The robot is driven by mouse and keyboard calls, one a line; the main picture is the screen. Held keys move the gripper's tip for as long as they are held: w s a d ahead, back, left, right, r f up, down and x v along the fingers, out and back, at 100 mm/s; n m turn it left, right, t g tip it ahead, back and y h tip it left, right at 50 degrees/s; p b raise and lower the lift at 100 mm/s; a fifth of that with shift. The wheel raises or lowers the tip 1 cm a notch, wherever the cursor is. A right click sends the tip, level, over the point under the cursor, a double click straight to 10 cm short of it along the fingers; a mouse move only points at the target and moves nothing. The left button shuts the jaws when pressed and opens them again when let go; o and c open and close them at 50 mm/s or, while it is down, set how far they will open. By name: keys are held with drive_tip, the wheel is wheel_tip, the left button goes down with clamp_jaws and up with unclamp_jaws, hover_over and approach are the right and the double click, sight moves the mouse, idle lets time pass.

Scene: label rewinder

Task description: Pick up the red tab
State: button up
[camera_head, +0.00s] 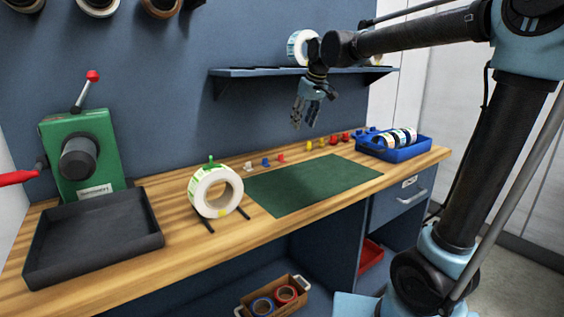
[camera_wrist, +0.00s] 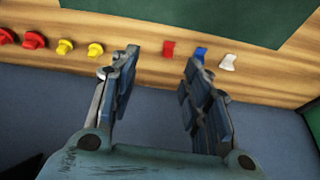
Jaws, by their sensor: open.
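The red tab (camera_head: 281,158) is a small upright piece at the back of the wooden bench, between a blue tab (camera_head: 266,162) and yellow pieces (camera_head: 309,146). In the wrist view the red tab (camera_wrist: 169,49) shows in the gap between the fingertips, nearer the top of the picture than my gripper's palm. My gripper (camera_head: 304,116) is open and empty, pointing down above the row of tabs, apart from them. Its two spread fingers also show in the wrist view (camera_wrist: 161,60). The blue tab (camera_wrist: 201,54) shows just beyond the right fingertip.
A white tab (camera_wrist: 228,62) stands beside the blue one; yellow and red knobs (camera_wrist: 34,40) stand on the other side. A green mat (camera_head: 315,185) lies in front. A label roll (camera_head: 214,193), black tray (camera_head: 92,237) and blue tray (camera_head: 410,153) occupy the bench. A shelf (camera_head: 245,72) is above.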

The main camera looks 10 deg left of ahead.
drive_tip(key=a, duration=0.3)
approach(282, 161)
drive_tip(key=shift+w+a+f+n, duration=0.3)
drive_tip(key=shift+w+a+f, duration=0.25)
drive_tip(key=shift+w, duration=0.25)
drive_tip(key=shift+a+x, duration=0.1)
drive_tip(key=shift+x, duration=1.15)
drive_tip(key=shift+a+x, duration=0.15)
drive_tip(key=shift+x, duration=1.05)
drive_tip(key=shift+w+r, duration=0.1)
drive_tip(key=shift+c, duration=0.3)
drive_tip(key=c, duration=0.7)
